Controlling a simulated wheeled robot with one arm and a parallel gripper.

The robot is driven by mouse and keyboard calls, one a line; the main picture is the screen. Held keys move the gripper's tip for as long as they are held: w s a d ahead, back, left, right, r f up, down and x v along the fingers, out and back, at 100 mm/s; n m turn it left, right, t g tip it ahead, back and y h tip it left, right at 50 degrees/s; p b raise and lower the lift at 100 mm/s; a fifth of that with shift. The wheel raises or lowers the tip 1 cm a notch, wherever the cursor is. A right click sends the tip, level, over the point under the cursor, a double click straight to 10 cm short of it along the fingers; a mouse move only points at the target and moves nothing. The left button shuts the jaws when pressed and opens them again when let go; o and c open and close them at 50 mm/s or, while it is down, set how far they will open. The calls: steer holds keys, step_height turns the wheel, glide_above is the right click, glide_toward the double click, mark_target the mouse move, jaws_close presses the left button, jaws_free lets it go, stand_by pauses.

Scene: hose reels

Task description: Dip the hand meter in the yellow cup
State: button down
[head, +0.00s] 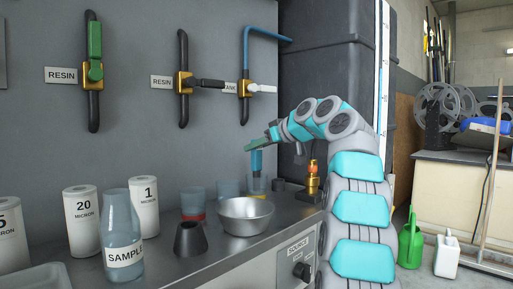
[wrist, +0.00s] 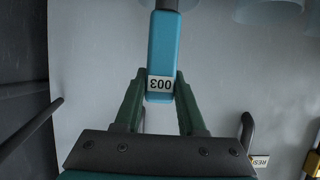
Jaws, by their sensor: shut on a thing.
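My gripper (head: 264,146) is shut on the hand meter (head: 257,161), a blue block held upright over the back of the counter. In the wrist view the green fingers of my gripper (wrist: 160,98) press on both sides of the meter (wrist: 161,45), next to its "003" label. A clear cup (head: 256,186) stands directly below the meter. The meter's lower end overlaps the cup's rim in the head view; I cannot tell whether it is inside. This cup's colour marking is too small to make out, so I cannot confirm which cup is yellow.
A bluish cup (head: 228,187) and a red-based cup (head: 192,204) stand to the left. A metal bowl (head: 246,215), a dark cone (head: 190,239) and a sample bottle (head: 121,228) are in front. Valve handles line the wall.

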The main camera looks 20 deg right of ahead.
steer(key=shift+r+p, duration=3.85)
steer(key=shift+r, duration=0.4)
